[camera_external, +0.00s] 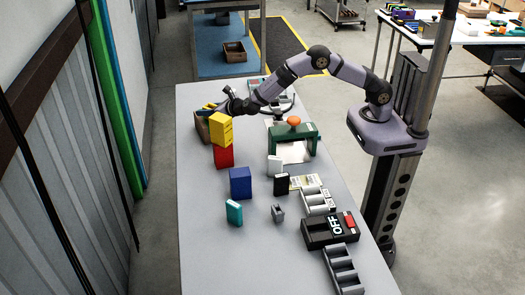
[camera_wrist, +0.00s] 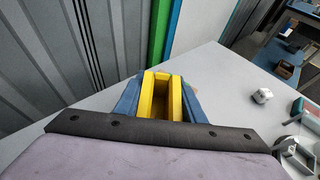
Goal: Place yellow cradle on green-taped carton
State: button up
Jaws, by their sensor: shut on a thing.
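The yellow cradle (camera_wrist: 175,96) is a U-shaped channel with two upright walls. In the wrist view it sits between the blue fingers of my gripper (camera_wrist: 160,97), which is shut on it. In the external view, my gripper (camera_external: 215,105) is at the far left of the table, and a bit of the yellow cradle (camera_external: 208,106) shows there. A brown carton (camera_external: 201,127) stands just below my gripper in that picture, partly hidden by the stacked boxes. I cannot make out green tape on it, nor whether the cradle touches it.
A yellow box (camera_external: 221,129) on a red box (camera_external: 223,156) stands close beside the carton. A blue box (camera_external: 240,182), a teal box (camera_external: 234,212) and a green arch-shaped stand (camera_external: 305,137) are nearby. The table's left front (camera_external: 205,260) is clear.

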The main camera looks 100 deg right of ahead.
jog(key=shift+f, duration=0.1)
jog(key=o, duration=1.1)
jog(key=shift+r, duration=0.2)
jog(key=b+v, duration=0.2)
jog(key=v, duration=1)
